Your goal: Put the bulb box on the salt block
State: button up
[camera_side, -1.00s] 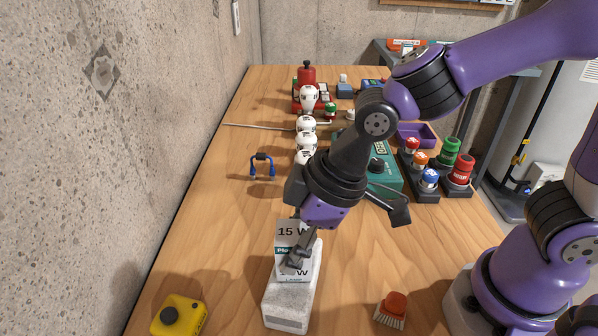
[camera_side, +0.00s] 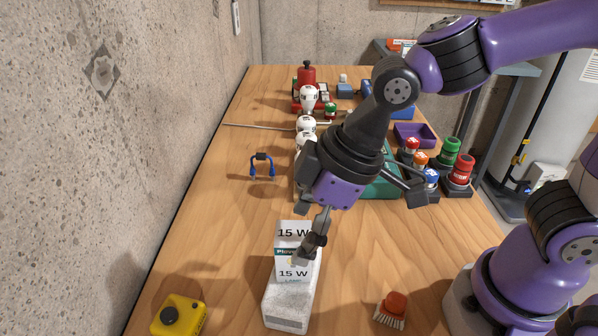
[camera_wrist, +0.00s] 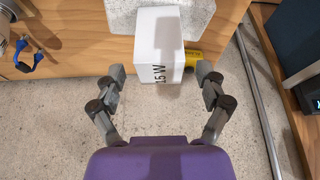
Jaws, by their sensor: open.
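The bulb box (camera_side: 291,262), white with "15 W" print, stands upright on the salt block (camera_side: 287,306), a pale grey-white slab on the bench. My gripper (camera_side: 306,232) is open just above and to the right of the box, with one finger overlapping the box's right edge in the side view. In the wrist view the box (camera_wrist: 160,42) lies beyond my open gripper (camera_wrist: 160,74), between the lines of its two fingers and apart from both. Part of the salt block (camera_wrist: 202,14) shows around the box there.
A yellow device (camera_side: 180,316) sits at the front left, and an orange-topped brush (camera_side: 393,308) at the front right. White bulbs (camera_side: 306,125) and a teal box (camera_side: 384,180) stand behind my gripper.

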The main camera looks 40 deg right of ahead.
jog(key=v, duration=0.8)
jog(key=d+f+m+t+h, duration=0.2)
jog(key=d+m, duration=0.7)
jog(key=d, duration=0.5)
jog(key=shift+s+d+f+h, duration=0.15)
jog(key=shift+s+f+h, duration=0.15)
jog(key=shift+s+h, duration=0.25)
